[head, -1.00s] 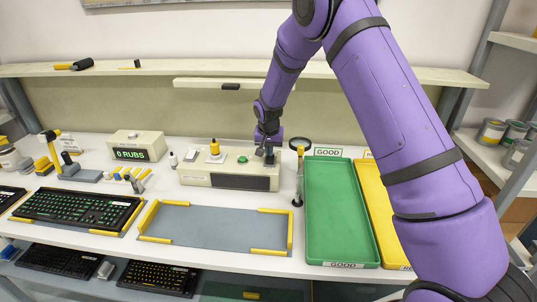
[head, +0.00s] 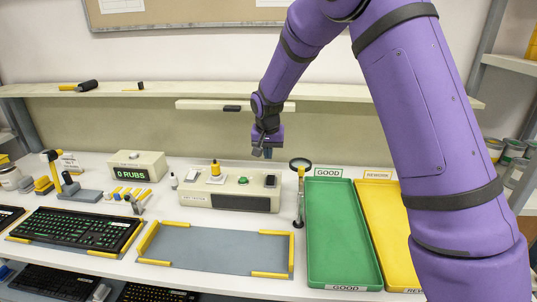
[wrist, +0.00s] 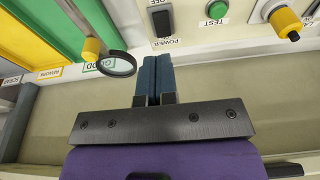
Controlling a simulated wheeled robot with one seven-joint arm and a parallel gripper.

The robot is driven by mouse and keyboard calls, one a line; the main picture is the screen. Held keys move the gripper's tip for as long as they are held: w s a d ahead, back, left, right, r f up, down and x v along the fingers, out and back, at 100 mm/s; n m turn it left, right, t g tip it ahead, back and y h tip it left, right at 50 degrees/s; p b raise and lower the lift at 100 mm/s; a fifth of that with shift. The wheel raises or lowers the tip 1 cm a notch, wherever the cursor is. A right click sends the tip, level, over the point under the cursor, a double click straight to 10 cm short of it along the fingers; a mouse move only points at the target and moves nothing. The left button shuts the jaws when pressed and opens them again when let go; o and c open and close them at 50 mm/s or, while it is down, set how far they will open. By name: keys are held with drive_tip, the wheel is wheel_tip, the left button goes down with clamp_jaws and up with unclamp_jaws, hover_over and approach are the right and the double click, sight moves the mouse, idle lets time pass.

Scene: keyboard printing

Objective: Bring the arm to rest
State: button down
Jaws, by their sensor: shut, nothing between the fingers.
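My purple arm comes in from the upper right in the head view. My gripper (head: 267,152) points down, above and behind the right end of the beige tester box (head: 229,201). In the wrist view its two blue fingers (wrist: 154,78) are closed together with nothing between them. The black power switch (wrist: 161,22) on the tester is just beyond the fingertips in that view, apart from them. The green test button (wrist: 217,9) is to the right of the switch.
A magnifier on a stand (head: 299,185) is right of the tester. A green tray (head: 343,235) and a yellow tray (head: 388,230) lie further right. A shelf (head: 345,91) crosses behind the arm. A keyboard (head: 77,229) lies left of the empty grey mat (head: 215,249).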

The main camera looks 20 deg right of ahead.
drive_tip(key=s+d+r+n+t, duration=0.1)
drive_tip(key=s+d+r, duration=0.2)
drive_tip(key=s+r, duration=0.6)
drive_tip(key=s+d+r+n, duration=0.1)
drive_tip(key=s+d+r, duration=0.2)
drive_tip(key=s+r, duration=0.7)
drive_tip(key=s+d+r+n+t, duration=0.2)
drive_tip(key=s, duration=2)
drive_tip(key=shift+s+r+n+y, duration=0.15)
drive_tip(key=shift+s+n+y, duration=0.15)
drive_tip(key=shift+y, duration=0.1)
